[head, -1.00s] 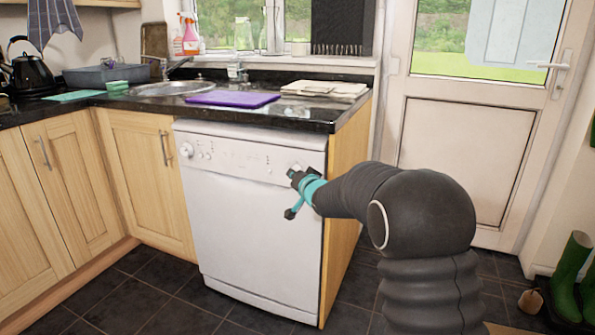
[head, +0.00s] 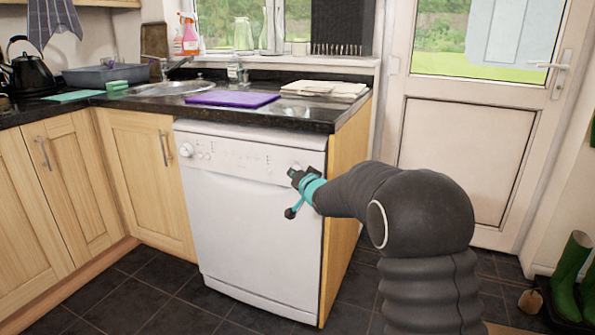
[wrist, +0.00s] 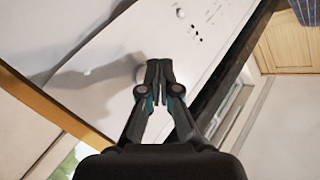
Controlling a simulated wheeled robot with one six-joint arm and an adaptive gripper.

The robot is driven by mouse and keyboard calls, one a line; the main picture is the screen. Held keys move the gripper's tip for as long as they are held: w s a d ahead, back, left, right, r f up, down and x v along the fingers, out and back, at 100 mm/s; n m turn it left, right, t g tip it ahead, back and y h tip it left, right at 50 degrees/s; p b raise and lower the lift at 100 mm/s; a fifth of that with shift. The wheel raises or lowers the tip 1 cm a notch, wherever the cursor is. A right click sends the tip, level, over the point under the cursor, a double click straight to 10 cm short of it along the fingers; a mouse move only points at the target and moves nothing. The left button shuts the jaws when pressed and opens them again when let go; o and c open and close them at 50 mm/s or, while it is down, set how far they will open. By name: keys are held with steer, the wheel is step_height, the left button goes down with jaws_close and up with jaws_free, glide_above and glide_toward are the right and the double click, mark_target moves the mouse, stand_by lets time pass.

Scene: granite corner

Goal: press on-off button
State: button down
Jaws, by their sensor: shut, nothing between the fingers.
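The white dishwasher (head: 255,235) stands under the black worktop. Its control panel (head: 228,156) has a round dial (head: 186,150) at the left end and small buttons and marks along it. In the head view my gripper (head: 293,174) is at the right end of the panel and hides that part. In the wrist view my gripper (wrist: 159,64) is shut and empty, its fingertips at the white panel (wrist: 115,50). A pale round shape (wrist: 140,74) shows just left of the fingertips, partly hidden by them. I cannot tell whether the tips touch it.
The black worktop (head: 310,116) overhangs the panel closely above my gripper. A purple board (head: 232,98) and folded cloths (head: 325,88) lie on it. A wooden end panel (head: 345,190) is right of the dishwasher. The tiled floor (head: 130,290) in front is clear.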

steer(key=shift+w+d, duration=0.1)
steer(key=shift+w, duration=0.25)
steer(key=shift+w, duration=0.15)
stand_by(0.4)
steer(key=shift+s+b, duration=0.35)
steer(key=shift+s, duration=0.25)
steer(key=shift+s+a, duration=0.1)
steer(key=shift+a, duration=0.1)
steer(key=shift+s+a+b, duration=0.35)
steer(key=shift+s+b, duration=0.3)
steer(key=shift+s, duration=0.25)
steer(key=shift+s+a+b, duration=0.3)
steer(key=shift+s+b, duration=0.35)
steer(key=shift+s, duration=0.3)
steer(key=shift+s+a+b, duration=0.35)
steer(key=shift+s+b, duration=0.3)
steer(key=shift+s, duration=0.25)
